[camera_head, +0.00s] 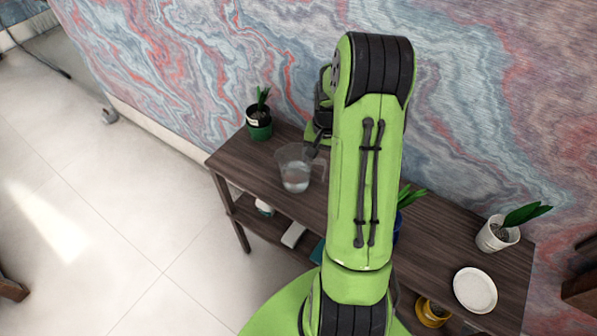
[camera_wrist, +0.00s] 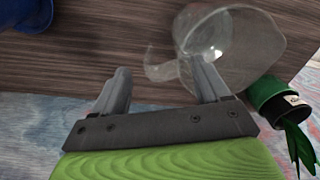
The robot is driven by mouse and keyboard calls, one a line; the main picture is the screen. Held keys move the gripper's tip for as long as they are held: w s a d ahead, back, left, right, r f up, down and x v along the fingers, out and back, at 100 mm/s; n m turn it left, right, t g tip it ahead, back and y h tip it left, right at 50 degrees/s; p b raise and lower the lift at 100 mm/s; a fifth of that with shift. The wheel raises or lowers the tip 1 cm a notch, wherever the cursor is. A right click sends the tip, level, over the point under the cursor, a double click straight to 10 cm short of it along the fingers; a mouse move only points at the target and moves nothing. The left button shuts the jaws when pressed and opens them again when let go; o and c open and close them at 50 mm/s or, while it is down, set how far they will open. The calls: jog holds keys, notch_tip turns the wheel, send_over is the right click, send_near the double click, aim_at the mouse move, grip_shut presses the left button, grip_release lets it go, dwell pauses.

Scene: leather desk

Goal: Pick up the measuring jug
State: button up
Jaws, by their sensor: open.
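The measuring jug (camera_head: 294,172) is clear and stands upright on the dark wooden table, left of my arm in the head view. Its handle side faces my arm. In the wrist view the jug (camera_wrist: 240,45) is at the upper right, with its handle (camera_wrist: 163,70) pointing left. My gripper (camera_wrist: 162,80) is open, its fingers apart. The right finger overlaps the jug near the handle's base, and the handle appears between the fingers. I cannot tell whether a finger touches it. In the head view my arm hides most of the gripper.
A green potted plant (camera_head: 259,124) stands close behind the jug; it also shows in the wrist view (camera_wrist: 272,97). A blue pot (camera_wrist: 28,14) is at the upper left. A white pot (camera_head: 496,234) and a white plate (camera_head: 475,290) are farther right on the table (camera_head: 240,160). The wall is behind.

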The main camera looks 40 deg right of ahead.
jog(key=shift+w+f, duration=0.1)
jog(key=shift+f, duration=0.85)
jog(key=shift+r, duration=0.1)
grip_shut()
jog(key=shift+r, duration=0.15)
